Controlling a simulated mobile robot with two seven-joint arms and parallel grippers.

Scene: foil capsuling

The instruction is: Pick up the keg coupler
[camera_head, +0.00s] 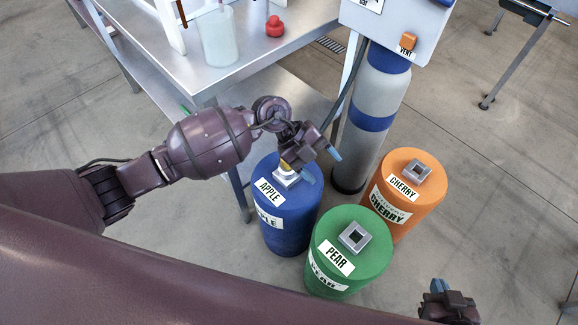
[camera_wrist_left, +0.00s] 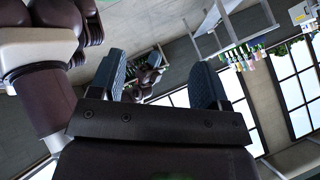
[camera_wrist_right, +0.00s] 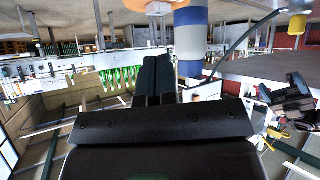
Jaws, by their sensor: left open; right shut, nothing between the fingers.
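The blue APPLE keg (camera_head: 286,222) stands on the floor by the steel table. Those open fingers also show in the left wrist view (camera_wrist_left: 162,82). My right gripper (camera_head: 438,287) is low at the bottom right, away from the kegs. Its fingers are together and empty in the right wrist view (camera_wrist_right: 153,78).
A green PEAR keg (camera_head: 350,275) stands in front and an orange CHERRY keg (camera_head: 425,190) to the right. A grey and blue gas cylinder (camera_head: 372,95) with a dark hose rises behind them. The steel table (camera_head: 265,65) holds a clear beaker (camera_head: 219,40) and a red object (camera_head: 275,28).

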